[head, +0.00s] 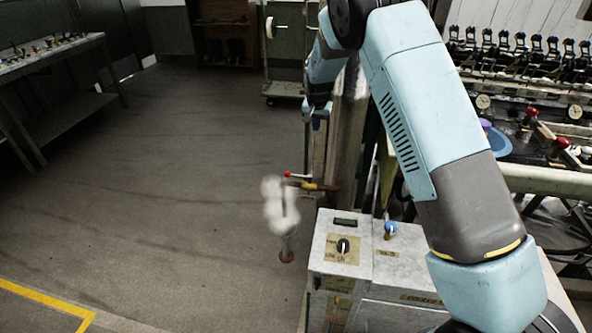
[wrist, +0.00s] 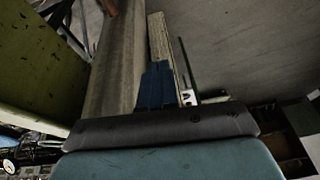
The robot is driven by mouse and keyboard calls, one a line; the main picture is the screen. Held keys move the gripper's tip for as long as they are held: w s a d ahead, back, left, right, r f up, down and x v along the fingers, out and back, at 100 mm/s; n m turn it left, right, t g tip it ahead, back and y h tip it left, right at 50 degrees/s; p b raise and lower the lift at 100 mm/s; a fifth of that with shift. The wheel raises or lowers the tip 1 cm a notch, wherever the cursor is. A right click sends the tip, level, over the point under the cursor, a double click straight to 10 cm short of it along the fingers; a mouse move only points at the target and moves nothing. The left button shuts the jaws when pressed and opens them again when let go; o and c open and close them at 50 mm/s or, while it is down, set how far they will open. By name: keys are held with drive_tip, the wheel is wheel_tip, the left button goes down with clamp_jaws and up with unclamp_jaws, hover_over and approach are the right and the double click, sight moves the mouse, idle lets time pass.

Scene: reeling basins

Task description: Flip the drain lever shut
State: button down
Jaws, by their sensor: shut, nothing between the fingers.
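A thin lever with a red ball end (head: 288,174) sits on a brass-coloured valve (head: 318,186) at the end of a pipe, left of the tall column. I take it for the drain lever. The lever points left, roughly level, along the pipe. White vapour (head: 280,206) hangs just below it and partly hides the outlet. My gripper (head: 316,122) is above and slightly right of the lever, apart from it. In the wrist view my blue fingers (wrist: 157,85) are together and hold nothing. I cannot make out the lever in the wrist view.
A grey control box (head: 345,245) with knobs stands right of the valve. A tall grey column (head: 347,130) rises behind it, close to my gripper. A drain fitting (head: 287,256) is on the floor below the vapour. The floor at left is clear; a workbench (head: 50,55) stands far left.

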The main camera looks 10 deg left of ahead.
hover_over(298, 176)
drive_tip(key=w+a, duration=0.1)
drive_tip(key=w, duration=0.1)
wheel_tip(298, 176, down, 12)
drive_tip(key=f, duration=0.1)
drive_tip(key=shift+w+r+n, duration=0.1)
drive_tip(key=shift+r+n, duration=0.15)
drive_tip(key=shift+n, duration=0.05)
drive_tip(key=shift+s+a+f, duration=0.1)
drive_tip(key=shift+s+f, duration=0.05)
drive_tip(key=shift+f, duration=2.4)
drive_tip(key=shift+s+f, duration=0.1)
drive_tip(key=shift+f, duration=2.4)
drive_tip(key=shift+d, duration=0.25)
